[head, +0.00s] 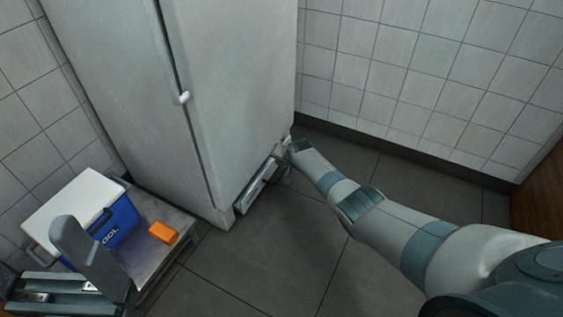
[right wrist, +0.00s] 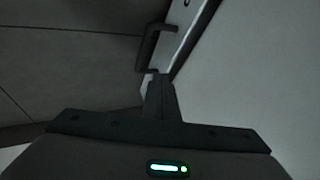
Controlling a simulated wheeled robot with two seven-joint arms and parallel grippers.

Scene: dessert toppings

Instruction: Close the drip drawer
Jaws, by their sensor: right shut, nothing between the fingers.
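The drip drawer (head: 257,190) is low at the base of the tall pale fridge (head: 240,90). Its front appears to stand out a little from the fridge. My right gripper (head: 287,162) is low beside the drawer's far end, partly hidden by my own arm. In the right wrist view, my right gripper (right wrist: 158,78) is shut and empty. Its tips are at the lower end of the drawer's dark handle (right wrist: 154,42); I cannot tell whether they touch.
A blue cooler (head: 118,222) with a white lid and an orange block (head: 163,233) sit on a low grey platform (head: 165,262) at the left. The dark tiled floor (head: 300,255) in front of the fridge is clear.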

